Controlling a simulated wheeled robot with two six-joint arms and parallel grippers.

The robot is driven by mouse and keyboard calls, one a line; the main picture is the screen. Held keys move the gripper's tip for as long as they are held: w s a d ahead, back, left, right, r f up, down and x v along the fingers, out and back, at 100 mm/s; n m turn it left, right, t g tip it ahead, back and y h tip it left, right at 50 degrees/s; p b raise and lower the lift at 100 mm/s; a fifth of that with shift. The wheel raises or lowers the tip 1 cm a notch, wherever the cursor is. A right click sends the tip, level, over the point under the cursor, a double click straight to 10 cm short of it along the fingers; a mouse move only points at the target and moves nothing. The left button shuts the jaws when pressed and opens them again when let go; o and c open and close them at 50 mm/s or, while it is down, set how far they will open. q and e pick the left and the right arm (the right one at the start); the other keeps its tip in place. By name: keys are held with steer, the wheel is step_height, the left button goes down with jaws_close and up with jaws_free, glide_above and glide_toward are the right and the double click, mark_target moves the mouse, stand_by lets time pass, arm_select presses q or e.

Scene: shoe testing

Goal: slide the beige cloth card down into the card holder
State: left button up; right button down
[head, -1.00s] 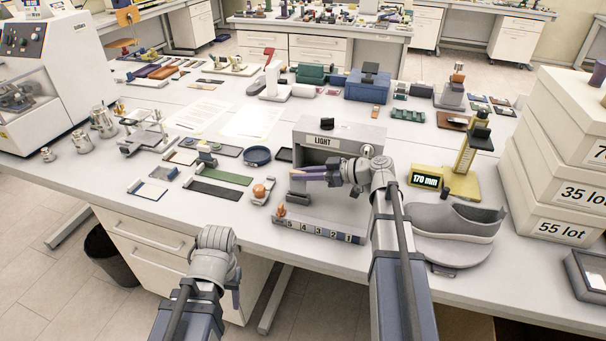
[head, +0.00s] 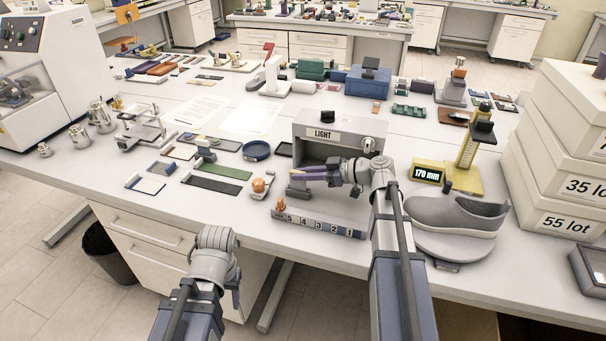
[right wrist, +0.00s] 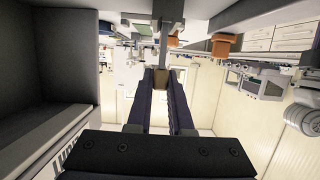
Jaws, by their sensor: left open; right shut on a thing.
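My right gripper (head: 300,172) reaches left across the front of the grey light box, its purple fingers level. In the right wrist view the fingers (right wrist: 160,88) are closed around a small tan piece (right wrist: 160,84), probably the beige cloth card. Its outline is mostly hidden by the fingers. A small grey block (head: 297,193) stands just below the fingertips in the head view and may be the card holder. I cannot tell whether the card touches it. My left gripper (head: 236,292) hangs low in front of the table edge, mostly hidden by its wrist, and holds nothing visible.
The light box (head: 355,133) stands close behind the right gripper. A numbered rail (head: 318,224) lies in front. An orange-knobbed piece (head: 260,187) and a green strip (head: 219,169) lie left. A grey shoe (head: 456,218) and a yellow gauge (head: 462,180) stand right.

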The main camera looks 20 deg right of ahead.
steer(key=shift+f+b, duration=0.3)
steer(key=shift+f, duration=0.05)
steer(key=c, duration=0.7)
jaws_free()
steer(key=shift+c, duration=0.2)
steer(key=p+v, duration=0.2)
steer(key=v, duration=0.5)
steer(key=shift+s+d+r, duration=0.15)
steer(key=shift+s+d, duration=0.1)
steer(key=shift+d, duration=0.05)
